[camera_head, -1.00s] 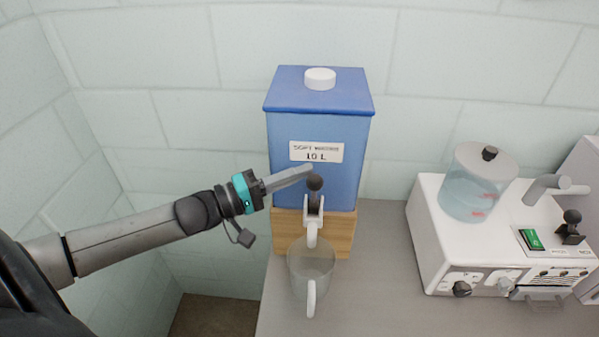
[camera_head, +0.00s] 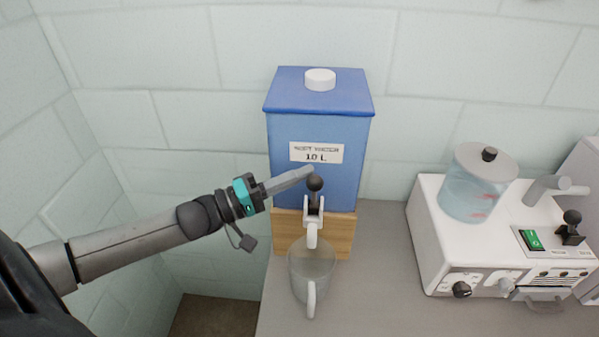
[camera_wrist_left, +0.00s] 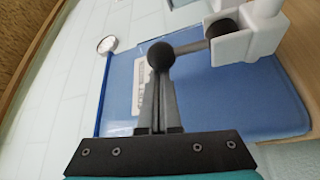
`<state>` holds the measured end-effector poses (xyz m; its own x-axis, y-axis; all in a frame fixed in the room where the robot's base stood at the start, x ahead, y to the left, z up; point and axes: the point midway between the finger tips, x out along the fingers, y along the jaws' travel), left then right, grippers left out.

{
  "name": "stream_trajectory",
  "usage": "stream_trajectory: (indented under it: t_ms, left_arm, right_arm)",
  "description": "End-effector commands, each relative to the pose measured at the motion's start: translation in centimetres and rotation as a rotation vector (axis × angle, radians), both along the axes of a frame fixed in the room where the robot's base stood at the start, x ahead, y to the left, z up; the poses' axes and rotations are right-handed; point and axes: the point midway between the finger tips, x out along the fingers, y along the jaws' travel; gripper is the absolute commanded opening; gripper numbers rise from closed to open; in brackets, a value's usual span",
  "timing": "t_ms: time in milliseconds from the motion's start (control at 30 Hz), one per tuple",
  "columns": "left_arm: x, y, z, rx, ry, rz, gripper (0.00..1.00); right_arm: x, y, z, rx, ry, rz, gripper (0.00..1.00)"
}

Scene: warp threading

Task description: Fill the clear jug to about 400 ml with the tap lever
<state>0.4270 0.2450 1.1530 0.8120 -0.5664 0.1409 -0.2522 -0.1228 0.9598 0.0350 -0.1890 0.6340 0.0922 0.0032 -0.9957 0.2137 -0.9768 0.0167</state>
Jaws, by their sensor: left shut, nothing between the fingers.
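The clear jug (camera_head: 312,262) stands upright on the counter under the white tap (camera_head: 312,232), its handle toward me. I cannot make out a water level in it. The tap lever (camera_head: 315,184) has a black ball knob and points up in front of the blue water tank (camera_head: 330,125). My left gripper (camera_head: 308,172) is shut and empty, its fingertips at the knob. In the left wrist view the closed fingers (camera_wrist_left: 158,80) end right at the knob (camera_wrist_left: 160,56); whether they touch it I cannot tell. My right gripper is not in view.
The tank sits on a wooden block (camera_head: 342,234). A white machine (camera_head: 440,240) with a lidded clear vessel (camera_head: 478,190) stands at the right. The grey counter (camera_head: 385,270) is bare between jug and machine. A tiled wall is behind.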

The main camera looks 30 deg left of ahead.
Motion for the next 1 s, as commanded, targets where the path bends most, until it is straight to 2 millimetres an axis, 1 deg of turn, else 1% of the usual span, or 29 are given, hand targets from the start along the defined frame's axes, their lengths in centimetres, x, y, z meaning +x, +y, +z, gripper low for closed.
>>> stream_trajectory:
  t_ms: [467,667,1000]
  left_arm:
    - [-0.8,-0.4,0.0,0.047,-0.102,-0.001,0.0]
    - [-1.6,-0.8,-0.1,0.099,-0.21,-0.001,0.0]
    - [-3.3,-1.6,-0.7,0.212,-0.44,-0.002,0.0]
  right_arm:
    - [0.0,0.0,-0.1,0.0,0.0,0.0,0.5]
    - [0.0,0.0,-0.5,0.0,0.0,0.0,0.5]
    - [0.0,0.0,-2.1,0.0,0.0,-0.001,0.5]
